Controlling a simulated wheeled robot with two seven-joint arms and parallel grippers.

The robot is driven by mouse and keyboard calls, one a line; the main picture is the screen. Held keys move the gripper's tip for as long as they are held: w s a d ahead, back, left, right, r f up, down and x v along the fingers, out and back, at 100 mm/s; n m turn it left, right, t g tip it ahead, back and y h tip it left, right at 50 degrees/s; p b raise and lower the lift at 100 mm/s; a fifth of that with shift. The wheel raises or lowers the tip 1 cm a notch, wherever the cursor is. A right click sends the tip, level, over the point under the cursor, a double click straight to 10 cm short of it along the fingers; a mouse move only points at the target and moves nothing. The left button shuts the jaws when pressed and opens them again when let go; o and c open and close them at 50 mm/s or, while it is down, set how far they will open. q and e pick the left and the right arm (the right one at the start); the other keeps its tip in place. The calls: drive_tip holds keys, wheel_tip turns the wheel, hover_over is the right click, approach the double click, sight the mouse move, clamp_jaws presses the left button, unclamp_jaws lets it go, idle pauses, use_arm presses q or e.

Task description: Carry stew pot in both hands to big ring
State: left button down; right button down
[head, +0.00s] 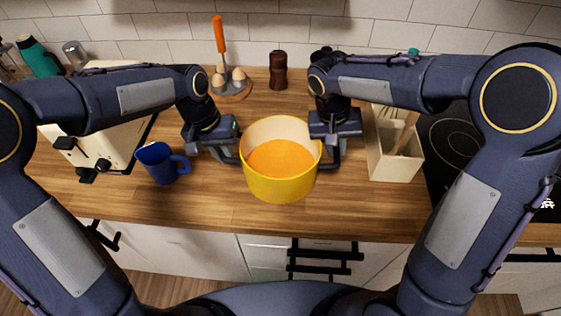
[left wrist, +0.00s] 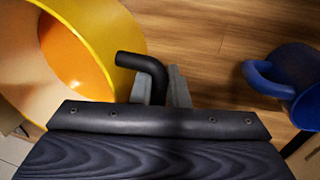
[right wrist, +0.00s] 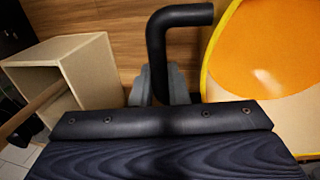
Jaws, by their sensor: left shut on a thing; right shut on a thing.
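The yellow stew pot (head: 281,186), with orange stew inside, is at the middle of the wooden counter in the head view. I cannot tell whether it rests on the wood or is slightly above it. My left gripper (head: 228,155) is shut on its left black handle, seen in the left wrist view (left wrist: 160,85). My right gripper (head: 335,158) is shut on its right black handle, seen in the right wrist view (right wrist: 157,85). The pot looks about level. The dark hob (head: 450,140) is at the right, with ring outlines partly hidden behind my right arm.
A beige utensil box (head: 393,160) stands between the pot and the hob. A blue mug (head: 160,163) stands left of the pot, near a cream toaster (head: 85,150). A brown mill (head: 278,70) and an egg stand (head: 232,90) are behind. Bare counter lies in front.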

use_arm(q)
drive_tip(key=shift+r, duration=0.25)
use_arm(e)
drive_tip(key=shift+r, duration=0.25)
